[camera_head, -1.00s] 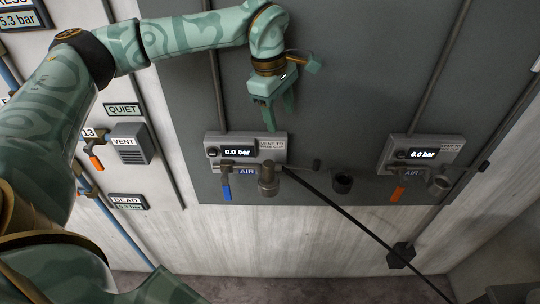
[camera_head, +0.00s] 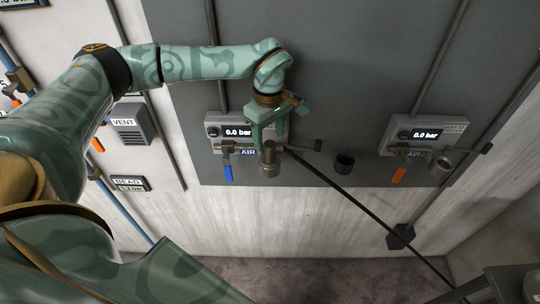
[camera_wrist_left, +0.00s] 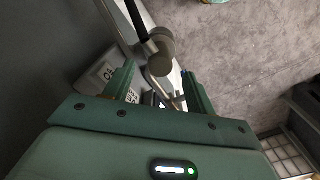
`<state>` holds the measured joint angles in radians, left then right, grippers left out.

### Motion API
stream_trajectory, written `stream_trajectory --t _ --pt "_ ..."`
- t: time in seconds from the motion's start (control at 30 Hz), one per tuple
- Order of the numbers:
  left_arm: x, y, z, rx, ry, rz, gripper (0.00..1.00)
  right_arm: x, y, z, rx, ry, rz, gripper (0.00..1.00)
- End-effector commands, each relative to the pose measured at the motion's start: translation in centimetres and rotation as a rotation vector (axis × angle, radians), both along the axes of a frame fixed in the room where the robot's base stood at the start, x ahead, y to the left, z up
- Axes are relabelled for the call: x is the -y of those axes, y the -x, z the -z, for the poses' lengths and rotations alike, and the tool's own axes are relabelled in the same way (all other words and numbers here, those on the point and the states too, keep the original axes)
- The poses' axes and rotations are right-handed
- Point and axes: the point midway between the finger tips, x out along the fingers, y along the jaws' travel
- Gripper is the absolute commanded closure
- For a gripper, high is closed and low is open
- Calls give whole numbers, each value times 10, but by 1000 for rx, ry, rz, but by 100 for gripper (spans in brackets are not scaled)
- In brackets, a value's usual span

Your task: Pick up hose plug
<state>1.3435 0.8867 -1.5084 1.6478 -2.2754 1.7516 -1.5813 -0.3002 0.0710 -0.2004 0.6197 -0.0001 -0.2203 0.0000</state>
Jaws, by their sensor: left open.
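The hose plug appears to be the grey-brown cylinder (camera_head: 269,160) below the left panel box, beside the start of a black hose (camera_head: 345,187). In the left wrist view a grey round-ended plug (camera_wrist_left: 158,52) with a black hose lies just beyond and between the fingertips. My left gripper (camera_head: 270,138) is open and points down, its fingers just above the cylinder. It also shows in the left wrist view (camera_wrist_left: 158,85), with nothing clearly between its fingers. Whether the fingers touch the plug cannot be told. My right gripper is not in view.
The left box (camera_head: 213,131) reads 0.0 bar and has a blue-handled valve (camera_head: 227,172) close left of the plug. A second box (camera_head: 402,133) has an orange handle (camera_head: 399,175). The hose slants down to the lower right.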

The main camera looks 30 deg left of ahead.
Motion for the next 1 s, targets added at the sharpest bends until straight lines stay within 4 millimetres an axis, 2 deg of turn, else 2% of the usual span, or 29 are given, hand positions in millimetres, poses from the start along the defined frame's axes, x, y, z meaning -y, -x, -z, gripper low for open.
stream_trajectory --t 0.23,0.53,0.7,0.73,1.0 --pt "2 1 40 -5 0 -1 44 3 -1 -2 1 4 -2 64" --pt "2 0 46 -1 0 0 44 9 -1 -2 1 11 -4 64" --pt "2 1 46 -2 0 0 91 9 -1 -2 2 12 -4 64" --pt "2 1 46 -2 0 -1 96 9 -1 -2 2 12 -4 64" --pt "2 0 45 -1 0 -1 96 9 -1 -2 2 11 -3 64"
